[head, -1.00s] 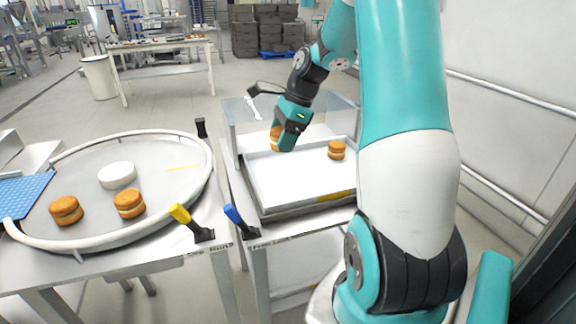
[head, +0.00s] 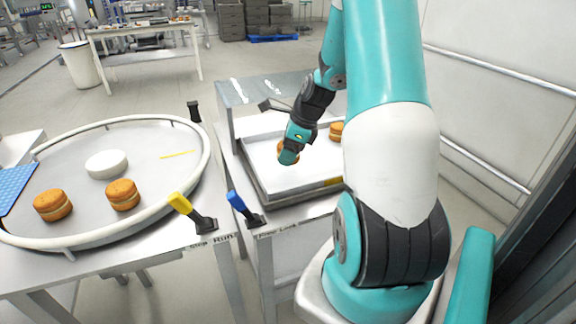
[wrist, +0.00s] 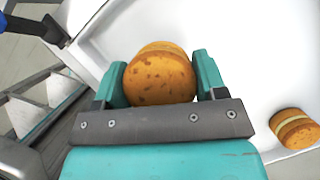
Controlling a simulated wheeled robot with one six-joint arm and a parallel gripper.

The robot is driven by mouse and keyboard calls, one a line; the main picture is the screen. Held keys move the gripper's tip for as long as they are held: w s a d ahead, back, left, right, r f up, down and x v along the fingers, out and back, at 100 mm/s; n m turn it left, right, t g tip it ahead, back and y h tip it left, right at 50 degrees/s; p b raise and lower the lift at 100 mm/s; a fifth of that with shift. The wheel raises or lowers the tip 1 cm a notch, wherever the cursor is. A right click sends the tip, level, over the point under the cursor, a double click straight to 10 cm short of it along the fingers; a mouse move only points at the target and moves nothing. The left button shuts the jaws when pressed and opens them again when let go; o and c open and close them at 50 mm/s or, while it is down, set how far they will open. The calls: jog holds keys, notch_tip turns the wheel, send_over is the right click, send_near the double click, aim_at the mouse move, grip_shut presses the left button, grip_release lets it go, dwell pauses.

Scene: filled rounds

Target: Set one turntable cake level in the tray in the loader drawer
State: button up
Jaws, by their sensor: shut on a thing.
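My gripper (head: 288,157) is shut on a round orange-brown cake (wrist: 160,78), one finger on each side. In the head view only a small part of this cake shows behind the fingers. It is over the left part of the white tray (head: 320,165) in the loader drawer. I cannot tell whether it touches the tray floor. A second cake with a pale filling (head: 336,131) sits in the tray to the right, apart from the gripper; it also shows in the wrist view (wrist: 292,129). Two cakes, a left one (head: 53,205) and a right one (head: 123,194), rest on the turntable (head: 150,150).
A white round hub (head: 107,164) stands on the turntable. A yellow lever (head: 190,210) and a blue lever (head: 243,207) stand at the table fronts. The tray's front part is bare.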

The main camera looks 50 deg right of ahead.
aim_at(288, 174)
jog(key=shift+f, duration=2.25)
jog(key=o, duration=0.7)
jog(key=shift+f, duration=0.1)
jog(key=shift+c, duration=0.2)
